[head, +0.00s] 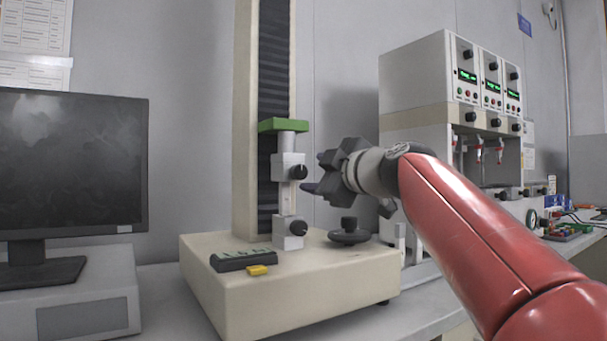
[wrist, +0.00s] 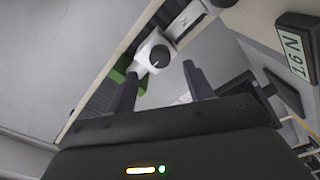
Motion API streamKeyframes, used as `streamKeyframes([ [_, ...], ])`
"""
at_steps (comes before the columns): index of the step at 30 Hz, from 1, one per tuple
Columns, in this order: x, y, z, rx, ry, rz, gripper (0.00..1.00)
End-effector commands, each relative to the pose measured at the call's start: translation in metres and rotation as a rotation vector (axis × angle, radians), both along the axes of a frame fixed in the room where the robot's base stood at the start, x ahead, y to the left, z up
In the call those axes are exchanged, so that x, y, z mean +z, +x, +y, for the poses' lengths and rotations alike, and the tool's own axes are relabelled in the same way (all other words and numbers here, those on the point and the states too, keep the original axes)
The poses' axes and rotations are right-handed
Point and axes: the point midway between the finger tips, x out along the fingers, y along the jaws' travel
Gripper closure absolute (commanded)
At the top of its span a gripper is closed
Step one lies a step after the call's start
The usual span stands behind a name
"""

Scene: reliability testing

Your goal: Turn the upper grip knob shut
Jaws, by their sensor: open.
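The upper grip (head: 287,166) is a pale block below a green crosshead (head: 283,125) on the tester column. Its black upper knob (head: 299,172) faces right. The lower grip (head: 288,233) has a similar lower knob (head: 299,228). My gripper (head: 313,174) is open and empty, just right of the upper knob at about its height. In the wrist view, the upper knob (wrist: 160,56) appears between and beyond my open fingers (wrist: 160,84), with a gap and no visible contact. A light mark shows on its dark face. A pale strip (wrist: 182,98) lies between the grips.
The tester base (head: 280,295) carries a dark display (head: 244,260), a yellow block (head: 257,270) and a black handwheel (head: 349,233) below my gripper. A monitor (head: 70,165) stands left. A tall instrument cabinet (head: 412,85) stands right, behind my arm.

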Motion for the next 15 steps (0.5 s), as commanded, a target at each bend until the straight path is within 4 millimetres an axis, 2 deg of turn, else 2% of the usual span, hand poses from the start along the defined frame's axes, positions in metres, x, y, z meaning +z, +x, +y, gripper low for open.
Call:
streamKeyframes([
  [7, 0.003, 0.034, 0.024, 0.002, 0.001, 0.004, 0.48],
  [15, 0.001, 0.047, 0.032, 0.000, 0.000, 0.002, 0.48],
])
